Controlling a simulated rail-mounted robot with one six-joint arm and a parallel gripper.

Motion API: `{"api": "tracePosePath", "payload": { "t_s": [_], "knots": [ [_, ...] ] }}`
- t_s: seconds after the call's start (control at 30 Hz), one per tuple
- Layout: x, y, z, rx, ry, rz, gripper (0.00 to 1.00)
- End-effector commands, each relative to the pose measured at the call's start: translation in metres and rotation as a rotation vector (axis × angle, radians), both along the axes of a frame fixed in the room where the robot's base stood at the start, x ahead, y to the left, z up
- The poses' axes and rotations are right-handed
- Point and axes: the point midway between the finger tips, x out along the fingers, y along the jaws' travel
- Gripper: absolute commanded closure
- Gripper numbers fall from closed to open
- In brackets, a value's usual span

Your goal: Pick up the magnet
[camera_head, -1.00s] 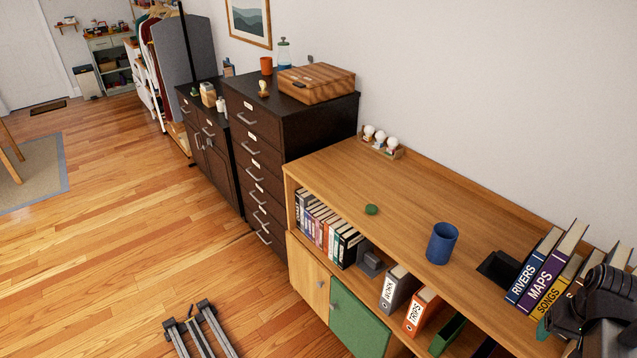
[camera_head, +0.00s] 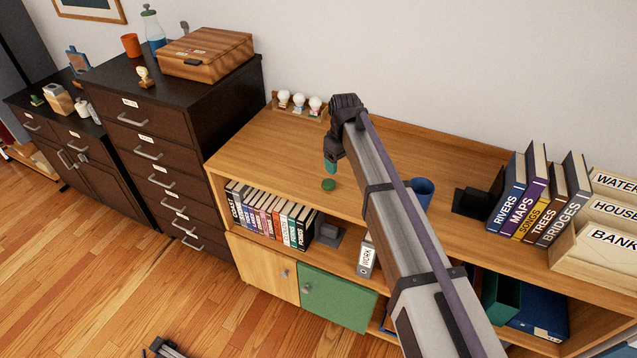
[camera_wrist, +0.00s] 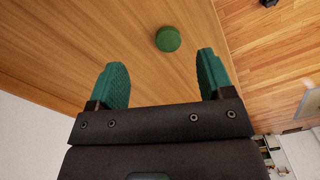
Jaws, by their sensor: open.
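The magnet appears to be the small round green disc (camera_head: 328,185) lying on the wooden shelf top, near its front edge. In the wrist view the green disc (camera_wrist: 168,39) lies beyond my fingertips, between their lines and nearer the right finger. My gripper (camera_head: 331,165) hangs over the shelf top just behind the disc in the head view. In the wrist view my gripper (camera_wrist: 161,75) has its two teal fingers spread wide with nothing between them.
A blue cup (camera_head: 423,190) stands right of the disc, partly behind my arm. Three white-headed figures (camera_head: 299,103) sit in a holder at the back left. Books (camera_head: 532,200) and a letter box (camera_head: 600,232) stand at the right. The shelf top around the disc is clear.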

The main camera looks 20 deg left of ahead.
Motion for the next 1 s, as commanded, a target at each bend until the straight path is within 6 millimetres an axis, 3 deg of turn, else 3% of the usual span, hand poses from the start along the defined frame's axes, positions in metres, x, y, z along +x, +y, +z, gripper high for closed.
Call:
{"api": "tracePosePath", "payload": {
  "t_s": [0.07,0.17,0.33,0.57,0.77,1.0],
  "knots": [
    [0.011,0.025,-0.001,0.000,0.000,0.068,0.26],
    [0.013,0.035,-0.001,0.000,0.000,0.110,0.26],
    [0.012,0.034,-0.012,0.000,0.000,0.112,0.26],
    [0.012,0.034,-0.059,0.000,0.000,0.110,0.26],
    [0.012,0.034,-0.061,0.000,0.000,0.110,0.26],
    [0.013,0.032,-0.108,0.000,0.000,0.109,0.26]
  ]
}}
